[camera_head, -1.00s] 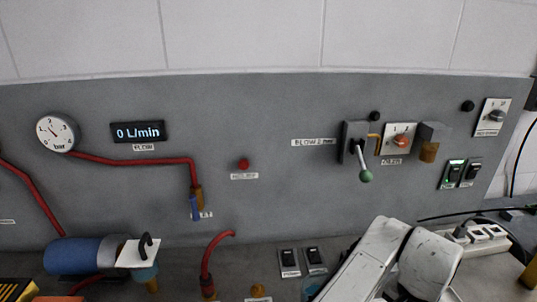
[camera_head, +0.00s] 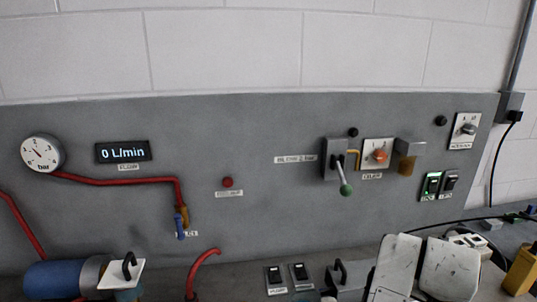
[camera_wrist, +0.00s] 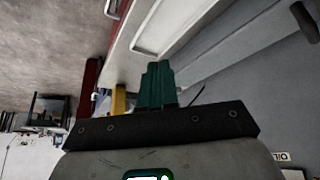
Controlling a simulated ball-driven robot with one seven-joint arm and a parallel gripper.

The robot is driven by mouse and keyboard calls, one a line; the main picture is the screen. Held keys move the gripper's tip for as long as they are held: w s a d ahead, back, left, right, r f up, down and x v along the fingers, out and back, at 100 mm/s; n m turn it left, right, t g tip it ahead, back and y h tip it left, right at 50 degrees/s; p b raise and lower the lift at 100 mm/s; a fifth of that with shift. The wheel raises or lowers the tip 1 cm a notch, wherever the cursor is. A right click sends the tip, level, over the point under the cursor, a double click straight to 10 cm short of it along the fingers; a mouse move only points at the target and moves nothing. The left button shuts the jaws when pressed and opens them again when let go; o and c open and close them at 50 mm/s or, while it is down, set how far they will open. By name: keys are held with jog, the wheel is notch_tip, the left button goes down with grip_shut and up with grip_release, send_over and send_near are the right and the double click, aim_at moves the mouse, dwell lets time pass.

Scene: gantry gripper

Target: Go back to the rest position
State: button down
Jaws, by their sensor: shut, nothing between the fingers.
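My gripper (camera_wrist: 157,84) shows in the wrist view as teal-green fingers held together beyond a dark screwed bar. It is shut and empty, and I see it touching nothing. In the head view only white links of my arm show at the bottom right; the gripper itself is out of that view.
A grey panel (camera_head: 260,130) carries a pressure gauge (camera_head: 42,152), a flow display (camera_head: 123,151) reading 0 L/min, a lever with a green knob (camera_head: 346,189), and rocker switches (camera_head: 431,184), one lit green. A yellow block (camera_head: 522,271) is at right.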

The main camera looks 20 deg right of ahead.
jog(key=s+a+f+n+y, duration=0.2)
jog(key=s+a+f+n, duration=0.4)
jog(key=a+f, duration=0.3)
jog(key=s+a+f+n+g+y, duration=0.1)
jog(key=s+a+f+n+y, duration=0.2)
jog(key=s+a+f+n, duration=0.3)
jog(key=s+a+f, duration=0.2)
jog(key=a+f, duration=0.1)
jog(key=a, duration=0.2)
jog(key=shift+s+a+f, duration=0.15)
jog(key=shift+s+f, duration=0.05)
jog(key=shift+s, duration=0.05)
jog(key=c, duration=1.8)
grip_release()
